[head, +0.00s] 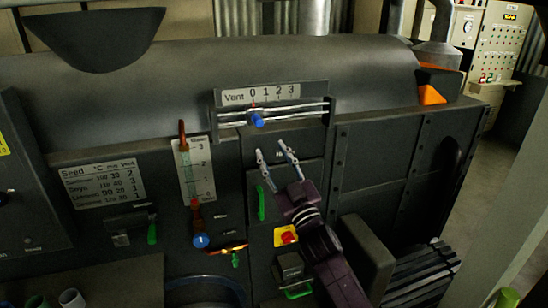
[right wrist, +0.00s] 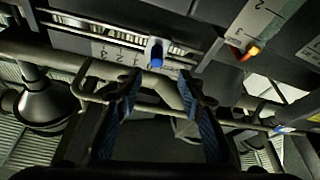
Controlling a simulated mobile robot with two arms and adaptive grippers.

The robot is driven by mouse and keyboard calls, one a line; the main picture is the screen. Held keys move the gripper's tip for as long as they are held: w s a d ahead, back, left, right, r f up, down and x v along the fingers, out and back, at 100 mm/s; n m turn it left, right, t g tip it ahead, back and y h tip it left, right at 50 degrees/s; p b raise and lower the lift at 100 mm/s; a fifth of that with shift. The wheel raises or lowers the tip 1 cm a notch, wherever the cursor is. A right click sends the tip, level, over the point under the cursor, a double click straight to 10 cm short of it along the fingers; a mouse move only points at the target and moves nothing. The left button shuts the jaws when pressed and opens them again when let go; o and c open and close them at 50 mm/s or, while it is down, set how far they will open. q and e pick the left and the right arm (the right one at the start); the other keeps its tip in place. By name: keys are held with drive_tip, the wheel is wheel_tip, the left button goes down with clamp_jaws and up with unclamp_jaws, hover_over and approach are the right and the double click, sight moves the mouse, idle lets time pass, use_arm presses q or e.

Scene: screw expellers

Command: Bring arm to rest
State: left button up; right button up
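My right gripper (head: 271,152) is open and empty, with its two fingers apart and pointing up at the dark machine front. It is just below the vent slider's blue knob (head: 257,121), which sits near the 0 mark on its rails. In the right wrist view, my right gripper (right wrist: 158,84) shows both fingers spread with nothing between them. The blue knob (right wrist: 156,56) is beyond the fingertips, apart from them. My right arm (head: 320,242) comes up from the bottom. My left gripper is not in view.
The vent scale plate (head: 265,94) is above the knob. Left are a vertical steam gauge (head: 195,170) and a seed table (head: 102,184). A yellow-and-red switch (head: 287,236) and a grey box (head: 366,258) flank my right arm closely. Open floor (head: 480,190) lies at right.

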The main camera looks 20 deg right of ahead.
drive_tip(key=shift+s+f, duration=0.1)
drive_tip(key=shift+s, duration=0.2)
drive_tip(key=s+d+f+m+g+h+b, duration=0.1)
drive_tip(key=s+f+g, duration=0.15)
drive_tip(key=f, duration=1.05)
drive_tip(key=s+f+g, duration=0.1)
drive_tip(key=f+g, duration=0.2)
drive_tip(key=f, duration=1.1)
drive_tip(key=s+d+f+m+g+h+b, duration=0.1)
drive_tip(key=s+f+g, duration=0.1)
drive_tip(key=f, duration=1.1)
drive_tip(key=s+f+g, duration=0.2)
drive_tip(key=s+f, duration=0.5)
drive_tip(key=f, duration=0.3)
drive_tip(key=s+f+g, duration=0.3)
drive_tip(key=s+f, duration=0.5)
drive_tip(key=f, duration=0.3)
drive_tip(key=s+f+g+b, duration=0.1)
drive_tip(key=s+f+g, duration=0.2)
drive_tip(key=s+f, duration=0.4)
drive_tip(key=s+d+f+g, duration=0.1)
drive_tip(key=s+f, duration=0.5)
drive_tip(key=s, duration=1.5)
drive_tip(key=s+d+f+g+h+b, duration=0.1)
drive_tip(key=s+f+g, duration=0.3)
drive_tip(key=s, duration=1)
wheel_tip(320, 180, down, 4)
drive_tip(key=shift+r+m+g+b, duration=0.15)
drive_tip(key=shift+m+g+b, duration=0.15)
drive_tip(key=shift+g, duration=0.05)
